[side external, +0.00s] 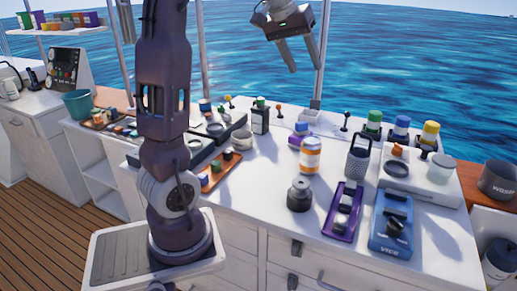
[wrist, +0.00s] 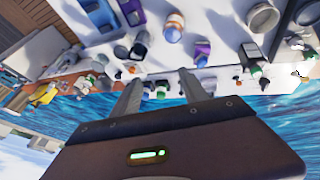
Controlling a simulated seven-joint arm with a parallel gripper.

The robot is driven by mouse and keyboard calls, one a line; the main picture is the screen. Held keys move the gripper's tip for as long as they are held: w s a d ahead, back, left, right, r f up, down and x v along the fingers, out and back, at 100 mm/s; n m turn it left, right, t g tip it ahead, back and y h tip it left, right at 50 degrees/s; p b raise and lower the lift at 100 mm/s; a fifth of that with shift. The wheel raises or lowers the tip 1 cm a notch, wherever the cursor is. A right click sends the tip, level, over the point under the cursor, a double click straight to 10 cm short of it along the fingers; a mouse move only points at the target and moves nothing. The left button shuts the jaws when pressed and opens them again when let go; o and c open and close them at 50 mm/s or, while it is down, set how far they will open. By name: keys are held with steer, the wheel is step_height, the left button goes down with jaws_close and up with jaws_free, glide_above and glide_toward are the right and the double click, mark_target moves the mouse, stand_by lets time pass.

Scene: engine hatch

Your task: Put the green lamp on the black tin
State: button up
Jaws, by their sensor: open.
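A green-topped piece with a dark base (side external: 374,121), which looks like the green lamp, stands at the back right of the white counter beside similar blue and yellow ones. A black box-shaped container with a green top (side external: 261,119), which may be the black tin, stands at the back middle; it also shows in the wrist view (wrist: 252,61). A round dark pot with a knob (side external: 299,196) stands nearer the front, so I cannot tell for certain which is the tin. My gripper (side external: 307,69) is open and empty, high above the back of the counter; its fingers show in the wrist view (wrist: 158,77).
An orange-banded jar (side external: 310,156), a grater-like metal piece (side external: 357,162), a purple holder (side external: 344,211) and a blue vice (side external: 393,225) crowd the middle and right. An orange tray (side external: 222,172) holds small pieces. The counter's front right (side external: 440,247) is clear.

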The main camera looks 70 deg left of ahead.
steer(key=s+d+m+h, duration=0.15)
steer(key=s+d, duration=0.35)
steer(key=d, duration=0.7)
steer(key=s+d+f+m, duration=0.3)
steer(key=s+d+f, duration=0.1)
steer(key=s+d, duration=0.3)
steer(key=s+d+f+m, duration=0.3)
steer(key=s+d+f, duration=0.2)
steer(key=s, duration=0.3)
steer(key=shift+s+d+f+m+y, duration=0.25)
steer(key=shift+s+d+m+y, duration=0.15)
steer(key=shift+d, duration=0.45)
steer(key=shift+w, duration=0.1)
